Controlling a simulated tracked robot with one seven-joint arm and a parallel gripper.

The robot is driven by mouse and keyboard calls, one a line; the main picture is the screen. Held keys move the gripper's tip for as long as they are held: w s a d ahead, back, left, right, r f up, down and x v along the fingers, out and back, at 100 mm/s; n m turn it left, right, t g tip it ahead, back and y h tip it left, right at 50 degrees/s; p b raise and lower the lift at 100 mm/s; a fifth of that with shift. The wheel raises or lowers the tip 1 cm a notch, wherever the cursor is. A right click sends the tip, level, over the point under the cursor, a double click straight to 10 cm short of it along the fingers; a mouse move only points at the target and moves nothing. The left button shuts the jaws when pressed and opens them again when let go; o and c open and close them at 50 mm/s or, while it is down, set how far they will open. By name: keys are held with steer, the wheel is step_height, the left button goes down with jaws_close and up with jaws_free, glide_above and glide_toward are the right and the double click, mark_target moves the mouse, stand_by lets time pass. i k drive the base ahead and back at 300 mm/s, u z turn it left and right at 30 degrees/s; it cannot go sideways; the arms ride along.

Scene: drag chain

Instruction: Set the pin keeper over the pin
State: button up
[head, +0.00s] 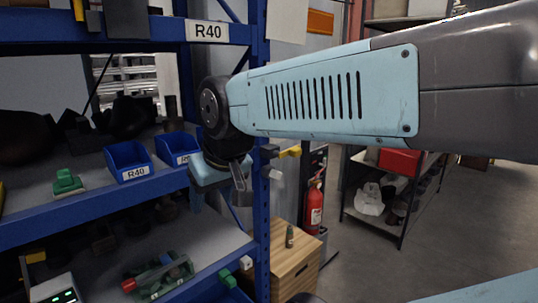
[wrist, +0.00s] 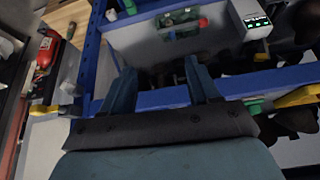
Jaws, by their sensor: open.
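My gripper (head: 219,195) hangs in front of the blue rack, beside its upright post. In the wrist view my gripper (wrist: 161,84) has its two fingers spread with nothing between them; the blue shelf edge shows beyond them. I cannot make out for certain which parts are the pin and the pin keeper. A green part with a red end (head: 157,277) lies on the lower shelf, also in the wrist view (wrist: 181,22). A yellow piece (head: 290,152) and a green piece (head: 227,278) stick out at the rack.
Blue bins (head: 130,163) and a green object (head: 68,181) stand on the middle shelf (head: 100,197). A box with green lights (head: 57,291) sits on the lower shelf. A wooden cabinet (head: 293,265) and a fire extinguisher (head: 314,207) stand right of the rack.

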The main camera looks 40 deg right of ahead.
mark_target(295, 151)
steer(key=k, duration=0.5)
steer(key=z, duration=0.65)
steer(key=i, duration=0.5)
steer(key=u, duration=0.15)
